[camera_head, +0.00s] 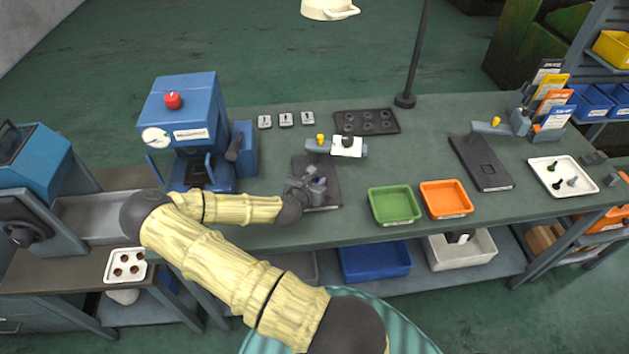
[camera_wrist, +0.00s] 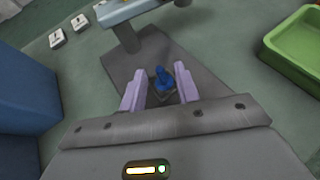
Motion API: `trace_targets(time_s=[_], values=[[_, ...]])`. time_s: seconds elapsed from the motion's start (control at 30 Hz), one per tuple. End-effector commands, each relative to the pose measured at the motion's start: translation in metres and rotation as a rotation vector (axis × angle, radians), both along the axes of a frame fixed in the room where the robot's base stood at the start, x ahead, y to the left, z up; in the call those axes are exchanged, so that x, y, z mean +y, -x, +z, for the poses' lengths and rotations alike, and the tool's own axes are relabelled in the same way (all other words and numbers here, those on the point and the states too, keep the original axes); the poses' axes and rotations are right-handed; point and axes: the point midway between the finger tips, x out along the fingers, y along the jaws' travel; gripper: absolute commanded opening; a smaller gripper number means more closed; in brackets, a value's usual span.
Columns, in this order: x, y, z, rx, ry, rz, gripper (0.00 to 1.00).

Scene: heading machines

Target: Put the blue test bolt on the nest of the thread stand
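The blue test bolt (camera_wrist: 163,79) stands upright, as far as I can see, on a small dark square nest (camera_wrist: 156,99) in the wrist view. The nest is on the dark base plate (camera_wrist: 118,64) of a stand, which also shows in the head view (camera_head: 329,196). A grey arm with a yellow knob (camera_head: 320,139) is at the stand's far end. My gripper (camera_wrist: 160,88) is open, its two pale purple fingers on either side of the bolt with gaps visible. In the head view my gripper (camera_head: 312,186) is low over the plate and hides the bolt.
A blue press (camera_head: 187,110) stands to the left. A green bin (camera_head: 394,206) and an orange bin (camera_head: 446,199) are to the right. A similar stand (camera_head: 482,162) and a white tray (camera_head: 563,177) with bolts are farther right. A thin post (camera_head: 412,65) rises behind.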

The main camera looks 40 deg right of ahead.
Motion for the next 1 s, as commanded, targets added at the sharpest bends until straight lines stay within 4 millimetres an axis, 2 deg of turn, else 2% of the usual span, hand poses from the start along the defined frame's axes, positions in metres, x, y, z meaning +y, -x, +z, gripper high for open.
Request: trace_targets(time_s=[0.6,0.77,1.0], values=[[0.081,0.044,0.043,0.0,0.0,0.004,0.31],[0.089,0.05,0.049,0.0,0.0,0.001,0.31],[0.09,0.051,0.049,0.0,0.0,0.001,0.31]])
